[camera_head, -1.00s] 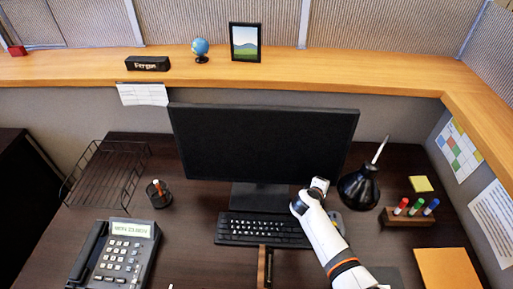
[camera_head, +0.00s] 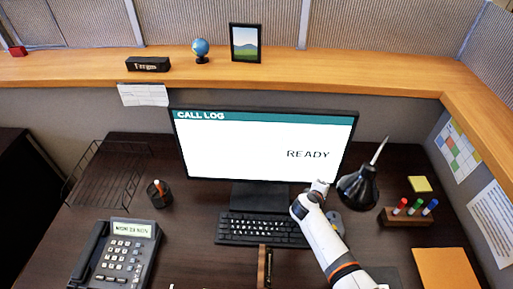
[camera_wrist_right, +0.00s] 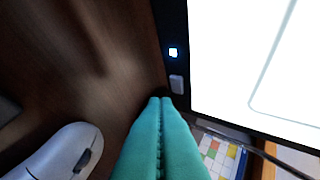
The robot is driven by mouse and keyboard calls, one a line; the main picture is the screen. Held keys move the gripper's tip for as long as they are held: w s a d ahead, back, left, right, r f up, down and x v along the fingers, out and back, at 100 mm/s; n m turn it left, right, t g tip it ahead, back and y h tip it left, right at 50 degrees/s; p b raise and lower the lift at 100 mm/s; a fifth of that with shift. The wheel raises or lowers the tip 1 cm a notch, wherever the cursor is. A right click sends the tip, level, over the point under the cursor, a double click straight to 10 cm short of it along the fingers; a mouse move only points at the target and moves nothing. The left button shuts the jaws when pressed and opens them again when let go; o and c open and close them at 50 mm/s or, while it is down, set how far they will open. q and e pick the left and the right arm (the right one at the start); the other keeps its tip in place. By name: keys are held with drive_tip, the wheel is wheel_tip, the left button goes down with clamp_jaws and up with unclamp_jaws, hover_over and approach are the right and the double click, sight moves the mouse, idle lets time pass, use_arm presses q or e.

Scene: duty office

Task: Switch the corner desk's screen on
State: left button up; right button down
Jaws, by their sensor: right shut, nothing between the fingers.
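The corner desk's screen (camera_head: 255,145) is lit, with a teal bar reading "CALL LOG" and the word "READY" on white. In the right wrist view the lit screen (camera_wrist_right: 250,60) fills the upper right, with a small glowing light (camera_wrist_right: 173,52) and a pale button (camera_wrist_right: 177,84) on its dark frame. My right gripper (camera_head: 319,186) is at the screen's lower right edge. Its teal fingers (camera_wrist_right: 160,101) are shut and empty, with the tips just below the button; whether they touch the frame I cannot tell. My left gripper is not in view.
A keyboard (camera_head: 262,229) lies before the screen, and a mouse (camera_wrist_right: 62,155) beside my fingers. A black lamp (camera_head: 358,187) stands close to the right of my gripper. A marker holder (camera_head: 408,217) is further right, a desk phone (camera_head: 117,254) at front left.

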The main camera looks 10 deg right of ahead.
drive_tip(key=s+p, duration=0.1)
drive_tip(key=s, duration=0.2)
drive_tip(key=s+a+p, duration=0.1)
drive_tip(key=s+p, duration=0.1)
drive_tip(key=shift+s+a+r, duration=0.15)
drive_tip(key=shift+s+a, duration=0.05)
drive_tip(key=shift+s, duration=0.2)
idle(0.3)
